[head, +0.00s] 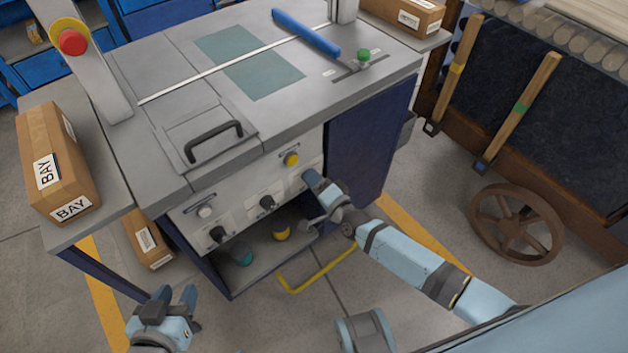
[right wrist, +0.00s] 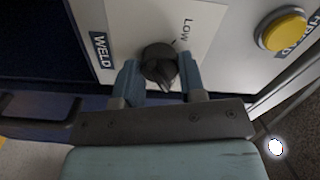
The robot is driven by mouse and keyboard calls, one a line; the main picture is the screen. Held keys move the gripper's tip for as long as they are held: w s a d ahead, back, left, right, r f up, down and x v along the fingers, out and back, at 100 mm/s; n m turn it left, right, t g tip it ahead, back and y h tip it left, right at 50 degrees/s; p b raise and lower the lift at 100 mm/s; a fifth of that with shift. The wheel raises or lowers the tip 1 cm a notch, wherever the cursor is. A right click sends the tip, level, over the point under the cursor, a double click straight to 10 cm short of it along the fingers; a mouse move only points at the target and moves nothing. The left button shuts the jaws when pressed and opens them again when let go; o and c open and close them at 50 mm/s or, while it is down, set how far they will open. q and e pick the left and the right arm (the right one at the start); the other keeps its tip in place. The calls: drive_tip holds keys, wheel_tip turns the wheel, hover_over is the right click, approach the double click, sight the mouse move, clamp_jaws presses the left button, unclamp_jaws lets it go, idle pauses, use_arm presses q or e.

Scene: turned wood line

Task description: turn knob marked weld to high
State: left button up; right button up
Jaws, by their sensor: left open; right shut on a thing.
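The weld knob (right wrist: 160,64) is black and round with a raised grip bar, on a pale plate. The WELD label (right wrist: 102,50) is beside it and the word LOW (right wrist: 187,28) is printed near it; I see no HIGH mark. My right gripper (right wrist: 161,82) is shut on the knob, one finger on each side. In the head view my right gripper (head: 313,183) is at the right end of the cabinet's front panel and hides this knob. My left gripper (head: 175,294) is open and empty, low at the left, away from the panel.
Two other black knobs, the left one (head: 217,234) and the middle one (head: 267,202), are on the panel. A yellow button (head: 291,159) is above them. A yellow floor rail (head: 318,274) lies in front. A brown handwheel (head: 516,224) leans at right. Cardboard boxes (head: 60,162) stand at left.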

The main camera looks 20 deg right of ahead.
use_arm(q)
drive_tip(key=shift+f, duration=0.2)
use_arm(e)
drive_tip(key=o, duration=0.9)
use_arm(q)
drive_tip(key=shift+s+a+p, duration=0.1)
drive_tip(key=shift+a+p, duration=0.1)
drive_tip(key=shift+p, duration=0.8)
use_arm(e)
drive_tip(key=shift+v, duration=6.85)
use_arm(q)
drive_tip(key=shift+r, duration=0.25)
drive_tip(key=shift+f, duration=0.1)
